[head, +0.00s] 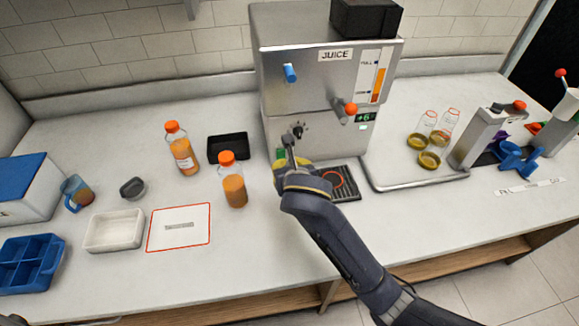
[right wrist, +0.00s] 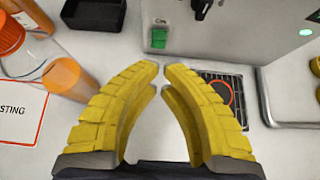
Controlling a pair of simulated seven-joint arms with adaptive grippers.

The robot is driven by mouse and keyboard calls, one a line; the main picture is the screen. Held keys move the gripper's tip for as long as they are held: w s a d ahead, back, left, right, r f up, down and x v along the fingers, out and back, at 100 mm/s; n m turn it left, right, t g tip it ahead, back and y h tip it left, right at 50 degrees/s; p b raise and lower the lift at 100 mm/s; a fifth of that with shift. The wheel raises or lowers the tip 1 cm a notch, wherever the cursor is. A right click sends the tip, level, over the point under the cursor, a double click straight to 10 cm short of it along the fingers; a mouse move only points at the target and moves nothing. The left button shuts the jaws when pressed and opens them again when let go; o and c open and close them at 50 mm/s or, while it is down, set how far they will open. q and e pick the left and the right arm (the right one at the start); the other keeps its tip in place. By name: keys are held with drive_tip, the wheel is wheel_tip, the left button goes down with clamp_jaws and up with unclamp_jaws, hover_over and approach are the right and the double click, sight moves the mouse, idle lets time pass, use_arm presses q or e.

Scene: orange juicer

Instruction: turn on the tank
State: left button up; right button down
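The juice tank (head: 300,60) is a grey metal machine labelled "JUICE" at the back of the counter. A small green switch (right wrist: 158,38) marked "On" is low on its front, and it also shows in the head view (head: 281,154). My right gripper (right wrist: 162,68) has yellow fingers, with tips drawn together and nothing between them. In the right wrist view the tips are just below the switch, with a small visible gap to it. The right gripper also shows in the head view (head: 280,168), in front of the machine's lower left. My left gripper is not in view.
Orange-capped juice bottles (head: 183,150) (head: 233,184) and a black tray (head: 228,147) stand left of the right gripper. A drip grate (head: 347,193) lies to its right. A dark knob (head: 298,131) and a red-ended lever (head: 350,108) stick out above.

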drive_tip(key=shift+v, duration=0.9)
drive_tip(key=shift+w+r, duration=0.1)
